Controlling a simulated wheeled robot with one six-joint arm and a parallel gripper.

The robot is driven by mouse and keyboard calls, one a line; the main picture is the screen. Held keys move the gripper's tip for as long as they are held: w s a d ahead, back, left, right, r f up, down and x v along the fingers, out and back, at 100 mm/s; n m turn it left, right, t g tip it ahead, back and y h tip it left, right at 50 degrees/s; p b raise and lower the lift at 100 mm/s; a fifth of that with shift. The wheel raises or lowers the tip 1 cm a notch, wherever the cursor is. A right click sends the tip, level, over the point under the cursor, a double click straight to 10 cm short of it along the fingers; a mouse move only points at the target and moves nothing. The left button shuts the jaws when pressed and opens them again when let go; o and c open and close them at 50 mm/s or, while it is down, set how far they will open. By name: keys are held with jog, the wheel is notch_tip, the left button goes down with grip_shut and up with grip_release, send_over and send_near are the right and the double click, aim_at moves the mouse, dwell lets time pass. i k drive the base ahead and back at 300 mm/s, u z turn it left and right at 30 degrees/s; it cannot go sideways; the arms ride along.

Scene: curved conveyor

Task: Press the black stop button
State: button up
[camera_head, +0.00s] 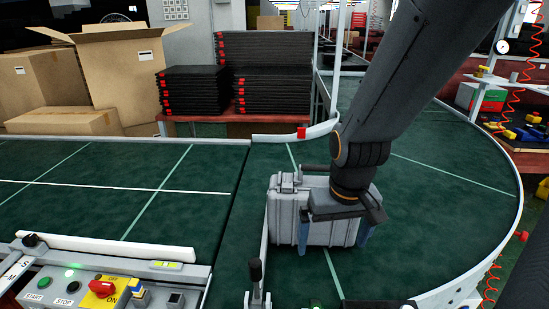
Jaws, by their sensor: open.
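The black stop button (73,287) sits on the grey control panel (105,277) at the lower left, above the label STOP. It is right of the green start button (44,283) and left of the red rotary switch (103,289) on its yellow plate. Nothing covers the stop button. My gripper (333,236) is open, far to the right of the panel, pointing down at a grey hard case (285,215) on the belt. Its blue-tipped fingers overlap the case in view. I cannot tell whether they touch it.
The green conveyor belt (90,195) curves away at the right inside a pale rail (522,190). A black lever (256,275) stands upright at the front edge. Cardboard boxes (140,75) and stacked black trays (265,85) stand behind the belt. The space above the panel is clear.

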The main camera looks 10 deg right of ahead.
aim_at(73, 286)
jog(key=k, duration=0.4)
jog(key=u, duration=0.5)
jog(key=i, duration=0.2)
jog(key=u, duration=1.1)
